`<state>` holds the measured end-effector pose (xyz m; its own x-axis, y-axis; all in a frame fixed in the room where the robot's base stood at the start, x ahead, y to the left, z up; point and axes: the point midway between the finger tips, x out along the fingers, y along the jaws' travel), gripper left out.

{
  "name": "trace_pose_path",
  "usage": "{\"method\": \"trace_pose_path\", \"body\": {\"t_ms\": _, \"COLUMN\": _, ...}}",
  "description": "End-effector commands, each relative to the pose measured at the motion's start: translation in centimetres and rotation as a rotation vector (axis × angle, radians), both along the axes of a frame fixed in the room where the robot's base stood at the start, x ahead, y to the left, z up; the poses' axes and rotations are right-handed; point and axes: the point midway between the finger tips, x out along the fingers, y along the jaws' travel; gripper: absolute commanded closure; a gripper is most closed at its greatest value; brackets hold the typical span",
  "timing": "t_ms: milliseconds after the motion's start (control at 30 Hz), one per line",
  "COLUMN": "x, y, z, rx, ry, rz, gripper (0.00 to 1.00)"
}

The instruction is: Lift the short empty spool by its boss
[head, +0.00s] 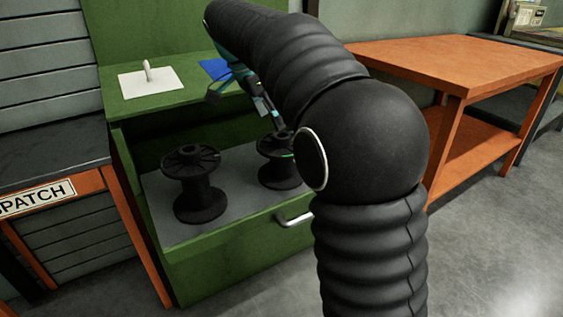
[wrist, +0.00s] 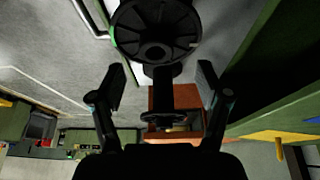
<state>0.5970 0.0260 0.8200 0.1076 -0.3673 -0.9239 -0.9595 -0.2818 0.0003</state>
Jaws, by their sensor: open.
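Two black spools stand in the open green drawer. The right spool (head: 277,172) is partly hidden by my arm and looks a little shorter than the left spool (head: 194,190); both look bare of cable. My gripper (head: 279,128) is above the right spool, its tips small and hard to make out. In the wrist view the spool's ribbed flange (wrist: 182,25) fills the top centre, with the round boss (wrist: 155,52) at its middle. My open gripper (wrist: 162,82) shows its two fingers apart, with nothing held. Contact with the boss cannot be told.
The drawer's grey floor (head: 235,190) is clear between the spools. Its front has a metal handle (head: 295,218). A white plate with a knob (head: 150,82) and a blue item (head: 214,68) lie on the green top. An orange table (head: 455,62) stands at right.

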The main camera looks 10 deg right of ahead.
Motion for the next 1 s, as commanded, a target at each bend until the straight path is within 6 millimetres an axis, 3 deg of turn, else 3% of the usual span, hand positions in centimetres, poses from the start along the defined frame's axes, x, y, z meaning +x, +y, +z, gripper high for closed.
{"method": "trace_pose_path", "body": {"t_ms": 400, "x": -0.1, "y": -1.7, "z": -4.5, "rx": 0.000, "ry": 0.001, "rz": -0.001, "gripper": 0.24}}
{"method": "trace_pose_path", "body": {"t_ms": 700, "x": 0.0, "y": -1.8, "z": -4.9, "rx": 0.000, "ry": -0.001, "rz": 0.000, "gripper": 0.24}}
{"method": "trace_pose_path", "body": {"t_ms": 767, "x": 0.0, "y": -1.8, "z": -4.9, "rx": 0.000, "ry": -0.001, "rz": 0.000, "gripper": 0.36}}
{"method": "trace_pose_path", "body": {"t_ms": 1000, "x": 0.0, "y": -1.8, "z": -4.9, "rx": 0.000, "ry": 0.000, "rz": 0.000, "gripper": 0.96}}
